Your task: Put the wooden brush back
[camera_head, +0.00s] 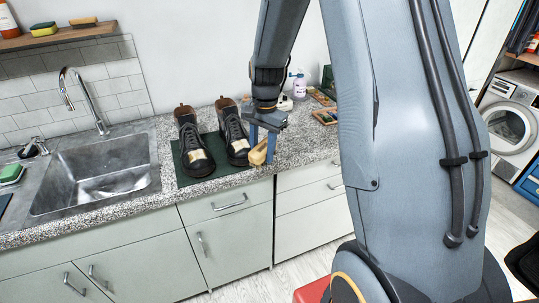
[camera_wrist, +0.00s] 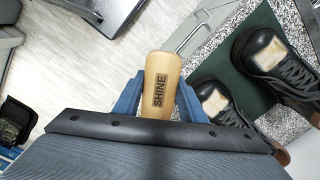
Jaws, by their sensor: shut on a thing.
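The wooden brush (camera_wrist: 160,88) is pale wood with the word SHINE on its handle. My gripper (camera_head: 262,143) is shut on it, with blue fingers on both sides. In the head view the brush (camera_head: 258,154) hangs near the counter's front edge, just right of the dark shoes. In the wrist view, the gripper's blue fingers (camera_wrist: 158,100) flank the brush, which is over the floor and close to the counter edge. The bristles are not clearly visible.
Two black shoes (camera_head: 195,146) stand on a dark green mat (camera_head: 205,180) beside the gripper. A metal sink (camera_head: 105,175) is at the left. Wooden trays (camera_head: 326,116), a spray bottle (camera_head: 299,86) and a dark green box (camera_head: 328,80) stand toward the back right of the counter.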

